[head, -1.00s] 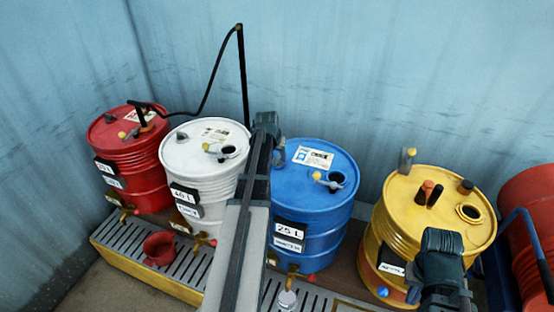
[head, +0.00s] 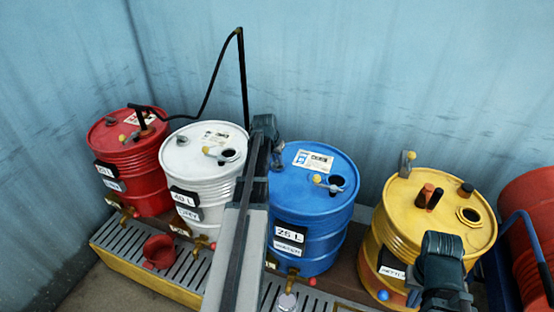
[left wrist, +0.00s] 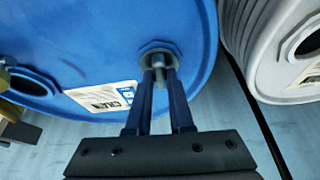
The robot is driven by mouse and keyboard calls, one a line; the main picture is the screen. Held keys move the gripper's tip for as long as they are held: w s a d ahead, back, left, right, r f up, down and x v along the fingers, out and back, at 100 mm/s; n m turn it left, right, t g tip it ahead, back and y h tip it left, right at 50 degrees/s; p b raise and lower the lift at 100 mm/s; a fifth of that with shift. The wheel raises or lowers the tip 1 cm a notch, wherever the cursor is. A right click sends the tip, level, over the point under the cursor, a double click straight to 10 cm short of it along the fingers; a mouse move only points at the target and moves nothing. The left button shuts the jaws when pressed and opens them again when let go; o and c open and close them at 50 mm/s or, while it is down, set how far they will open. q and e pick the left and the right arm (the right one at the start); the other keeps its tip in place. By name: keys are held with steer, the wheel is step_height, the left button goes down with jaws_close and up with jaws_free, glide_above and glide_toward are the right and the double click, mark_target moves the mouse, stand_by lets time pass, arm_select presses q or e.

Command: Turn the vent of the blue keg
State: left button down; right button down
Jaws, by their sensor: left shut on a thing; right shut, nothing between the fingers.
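The blue keg (head: 312,215) stands upright in the middle of the head view, marked 25 L. It also fills much of the left wrist view (left wrist: 105,40). Its vent (left wrist: 158,55) is a small grey fitting near the lid's rim. My left gripper (left wrist: 160,75) is shut on the vent, one finger on each side. In the head view my left gripper (head: 268,130) is over the keg's left rim, and my arm hides part of the keg's side. My right gripper (head: 441,262) is in front of the yellow keg, shut and apart from the blue keg; its fingertips are hard to make out.
A white keg (head: 195,165) and a red keg (head: 130,160) stand left of the blue one. A yellow keg (head: 425,205) stands to the right. A red cup (head: 159,252) is on the slotted tray (head: 190,272). A black hose (head: 222,60) rises behind.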

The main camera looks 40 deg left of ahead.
arm_select(q)
steer(key=m, duration=0.2)
steer(key=m+h, duration=0.1)
steer(key=m, duration=0.1)
steer(key=shift+a+h, duration=0.2)
steer(key=shift+h, duration=0.1)
steer(key=m+h, duration=0.1)
steer(key=m, duration=0.3)
steer(key=shift+w+a+m+h, duration=0.1)
steer(key=shift+m+h, duration=0.3)
steer(key=m, duration=0.2)
steer(key=m+g+h, duration=0.1)
steer(key=m, duration=0.1)
steer(key=shift+w+a+g, duration=0.1)
steer(key=shift+g, duration=0.2)
steer(key=shift+m+g+h, duration=0.5)
steer(key=shift+m+g, duration=0.2)
steer(key=shift+m, duration=1.4)
steer(key=c, duration=0.8)
jaws_free()
steer(key=shift+r, duration=0.1)
